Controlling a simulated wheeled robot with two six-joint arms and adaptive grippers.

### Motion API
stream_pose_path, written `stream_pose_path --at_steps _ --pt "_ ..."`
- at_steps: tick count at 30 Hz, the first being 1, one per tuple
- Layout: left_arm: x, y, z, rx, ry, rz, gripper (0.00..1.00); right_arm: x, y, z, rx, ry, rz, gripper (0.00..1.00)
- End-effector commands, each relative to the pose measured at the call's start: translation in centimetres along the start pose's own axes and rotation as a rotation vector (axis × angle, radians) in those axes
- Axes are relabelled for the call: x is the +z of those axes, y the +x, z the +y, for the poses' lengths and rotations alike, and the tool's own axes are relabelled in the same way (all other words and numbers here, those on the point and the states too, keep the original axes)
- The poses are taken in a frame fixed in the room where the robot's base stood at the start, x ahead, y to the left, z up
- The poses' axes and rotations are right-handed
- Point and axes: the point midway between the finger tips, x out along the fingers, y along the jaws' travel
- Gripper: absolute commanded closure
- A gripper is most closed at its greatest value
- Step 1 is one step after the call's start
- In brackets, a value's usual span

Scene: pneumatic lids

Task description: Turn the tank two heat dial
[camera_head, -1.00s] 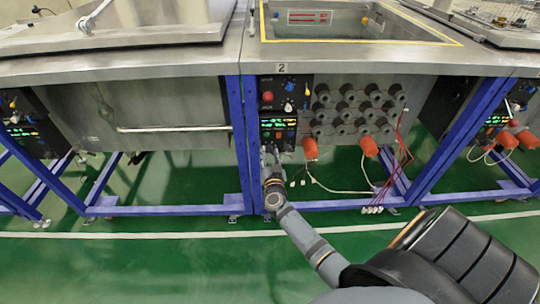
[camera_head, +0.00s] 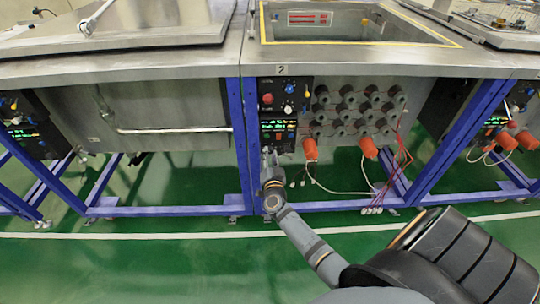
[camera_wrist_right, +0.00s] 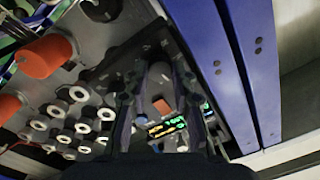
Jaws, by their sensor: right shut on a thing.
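Tank two's control panel (camera_head: 279,126) is the black box with a lit green display below the "2" label (camera_head: 281,69). My right gripper (camera_head: 269,150) is at the panel's lower edge, pointing up at it from the front. In the right wrist view, its two dark fingers (camera_wrist_right: 158,80) straddle a grey knob-like piece (camera_wrist_right: 160,74), which I take as the heat dial. The gripper is shut on it. The fingers hide most of the dial, and its pointer cannot be read. An orange button (camera_wrist_right: 162,105) and the lit display (camera_wrist_right: 166,128) show beside it. My left gripper is not in view.
Above, another black panel holds a red button (camera_head: 267,98) and a blue knob (camera_head: 289,88). Several grey round connectors (camera_head: 361,104) and orange plugs (camera_head: 310,149) with cables stand at right. A blue frame post (camera_head: 236,130) is close at left. The green floor is clear.

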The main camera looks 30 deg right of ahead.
Motion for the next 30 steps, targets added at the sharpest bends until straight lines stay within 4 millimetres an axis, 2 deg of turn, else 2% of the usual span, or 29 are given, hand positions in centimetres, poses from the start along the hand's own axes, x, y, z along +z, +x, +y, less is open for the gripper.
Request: stream_pose_path --at_steps 15,26,30 --pt "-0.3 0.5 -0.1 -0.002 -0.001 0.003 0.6 0.3 -0.1 0.1 -0.005 0.487 0.022 1.0" --pt "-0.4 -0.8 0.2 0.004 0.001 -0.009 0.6 0.4 -0.1 0.2 -0.01 0.831 0.038 1.0" --pt "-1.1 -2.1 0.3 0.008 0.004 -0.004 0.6 0.4 -0.1 0.2 -0.012 0.964 0.044 1.0"
